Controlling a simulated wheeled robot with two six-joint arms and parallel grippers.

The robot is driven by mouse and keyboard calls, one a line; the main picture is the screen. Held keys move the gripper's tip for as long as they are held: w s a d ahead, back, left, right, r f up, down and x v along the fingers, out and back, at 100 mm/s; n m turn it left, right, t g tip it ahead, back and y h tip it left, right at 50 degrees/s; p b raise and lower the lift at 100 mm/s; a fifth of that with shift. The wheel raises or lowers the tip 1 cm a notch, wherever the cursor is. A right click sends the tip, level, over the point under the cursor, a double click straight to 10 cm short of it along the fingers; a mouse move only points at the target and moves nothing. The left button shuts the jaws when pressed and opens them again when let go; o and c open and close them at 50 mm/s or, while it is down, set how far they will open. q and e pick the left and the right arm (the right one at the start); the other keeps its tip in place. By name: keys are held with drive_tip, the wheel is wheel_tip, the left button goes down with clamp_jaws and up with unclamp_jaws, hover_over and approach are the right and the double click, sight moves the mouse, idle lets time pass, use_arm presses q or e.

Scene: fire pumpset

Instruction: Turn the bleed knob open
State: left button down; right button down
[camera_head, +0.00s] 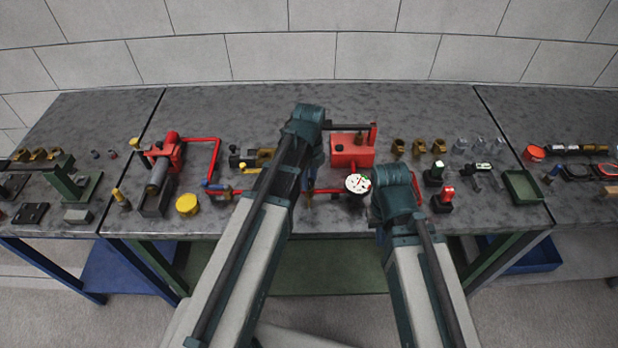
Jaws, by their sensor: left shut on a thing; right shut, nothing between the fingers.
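The red pump set runs across the bench, with a red motor (170,148) at left, red pipe (204,139), a red tank (352,151) and a white-faced gauge (357,184). My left gripper (308,196) points down at the pipe line left of the gauge, mostly behind its own arm. It is shut on a small part there, apparently the bleed knob, which the fingers and arm hide. My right gripper (378,226) hangs low near the bench's front edge, right of the gauge, mostly behind its wrist; it is shut and empty.
A yellow round cap (187,204) lies left of the arms. Brass fittings (418,146) stand right of the tank. Black blocks with green and red tops (443,198) and a green tray (521,187) lie at right. The bench's back strip is clear.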

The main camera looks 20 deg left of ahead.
use_arm(q)
drive_tip(key=n, duration=0.5)
drive_tip(key=shift+n, duration=0.3)
drive_tip(key=n, duration=1.6)
drive_tip(key=shift+n, duration=0.4)
drive_tip(key=shift+c, duration=2.2)
unclamp_jaws()
drive_tip(key=shift+r, duration=0.1)
